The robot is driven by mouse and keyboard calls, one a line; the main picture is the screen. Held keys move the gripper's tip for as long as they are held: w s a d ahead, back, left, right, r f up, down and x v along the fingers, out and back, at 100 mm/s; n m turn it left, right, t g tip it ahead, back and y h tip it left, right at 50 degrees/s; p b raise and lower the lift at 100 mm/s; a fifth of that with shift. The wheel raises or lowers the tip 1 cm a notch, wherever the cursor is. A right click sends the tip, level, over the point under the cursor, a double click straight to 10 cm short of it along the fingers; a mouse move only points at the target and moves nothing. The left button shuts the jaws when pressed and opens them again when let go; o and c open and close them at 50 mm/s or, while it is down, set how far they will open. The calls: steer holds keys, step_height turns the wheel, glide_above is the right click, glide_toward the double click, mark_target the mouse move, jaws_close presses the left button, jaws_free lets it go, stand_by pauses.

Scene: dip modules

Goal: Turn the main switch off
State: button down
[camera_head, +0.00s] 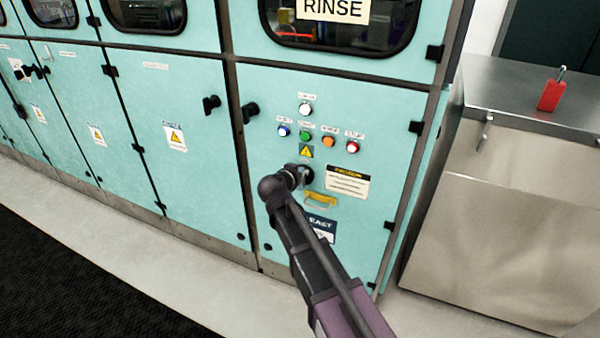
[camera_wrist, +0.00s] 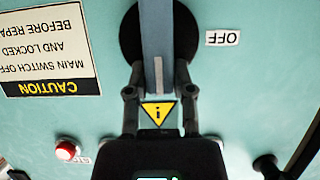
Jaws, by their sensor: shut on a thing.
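The main switch (camera_wrist: 128,32) is a round black disc with a grey bar handle (camera_wrist: 158,35) on the turquoise panel door. In the wrist view, which shows the panel upside down, the handle stands upright in the picture. An "OFF" label (camera_wrist: 223,38) lies to the right of the disc there. My gripper (camera_wrist: 158,80) is shut on the handle, one finger on each side. In the head view my gripper (camera_head: 298,174) is at the switch, below the warning triangle, and my arm hides most of the switch.
Above the switch are several lit buttons, including a red one (camera_head: 352,146). A black door knob (camera_head: 250,112) sticks out at upper left. A steel basin (camera_head: 530,170) stands at the right.

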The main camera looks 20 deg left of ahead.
steer(key=shift+a, duration=0.1)
steer(key=shift+w+a+f+n+t+h+b, duration=0.1)
steer(key=shift+a+f+n+t+h+b, duration=0.35)
steer(key=shift+n+h+b, duration=1.15)
steer(key=shift+s+a+f+n+t+h+b, duration=0.1)
steer(key=shift+a+f+n+t+h+b, duration=0.45)
steer(key=shift+n+b, duration=1.8)
steer(key=shift+w+a+f+n+t+h+b, duration=0.15)
steer(key=shift+a+f+n+h+b, duration=0.3)
steer(key=shift+n+h+b, duration=1.6)
steer(key=shift+d+f+n+y+p, duration=0.1)
steer(key=shift+n+y+p, duration=0.6)
steer(key=shift+n+p, duration=0.15)
steer(key=shift+c, duration=2.4)
jaws_free()
steer(key=v, duration=1.2)
